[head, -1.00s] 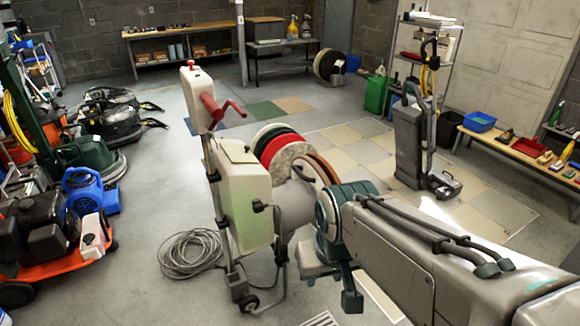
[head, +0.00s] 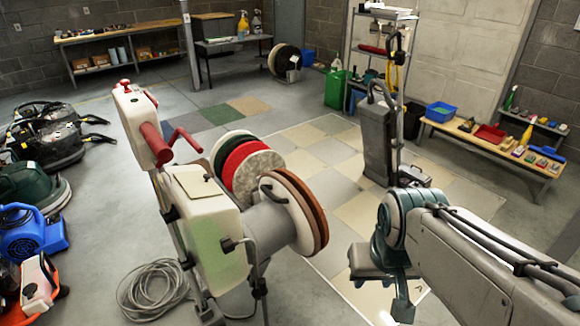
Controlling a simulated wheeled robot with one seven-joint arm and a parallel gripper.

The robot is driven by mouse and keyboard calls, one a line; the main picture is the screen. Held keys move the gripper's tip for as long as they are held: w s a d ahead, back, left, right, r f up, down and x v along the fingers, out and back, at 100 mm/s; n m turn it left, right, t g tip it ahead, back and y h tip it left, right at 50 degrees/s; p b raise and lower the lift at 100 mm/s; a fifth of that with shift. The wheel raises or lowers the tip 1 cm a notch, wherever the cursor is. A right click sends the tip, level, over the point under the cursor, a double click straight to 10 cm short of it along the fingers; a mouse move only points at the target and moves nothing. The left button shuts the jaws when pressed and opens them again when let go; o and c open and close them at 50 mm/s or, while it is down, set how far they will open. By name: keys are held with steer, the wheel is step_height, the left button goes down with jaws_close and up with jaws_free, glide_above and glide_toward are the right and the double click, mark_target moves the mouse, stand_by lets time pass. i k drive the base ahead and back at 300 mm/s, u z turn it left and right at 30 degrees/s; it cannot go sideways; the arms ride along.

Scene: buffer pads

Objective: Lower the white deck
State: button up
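A floor machine with a cream-white body (head: 205,235) stands in the middle left of the head view. A red crank-like handle (head: 150,145) is at its top. Its grey drum (head: 275,228) is tipped on its side, with a tan and brown disc (head: 312,210) on the end facing right. I take this tipped head as the deck; no separate white deck is clear to me. My arm enters from the lower right, its teal joint right of the disc and apart from it. My gripper (head: 388,282) hangs below that joint; its fingers are not clear.
Green, red and pale pads (head: 240,160) stand upright behind the machine. A coiled grey cable (head: 155,290) lies on the floor left of it. An upright grey cleaner (head: 378,145) stands behind my arm. A low bench (head: 490,145) is at right. Tiled floor lies open between.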

mark_target(284, 218)
steer(key=u, duration=0.1)
steer(key=i, duration=0.9)
steer(key=u, duration=0.55)
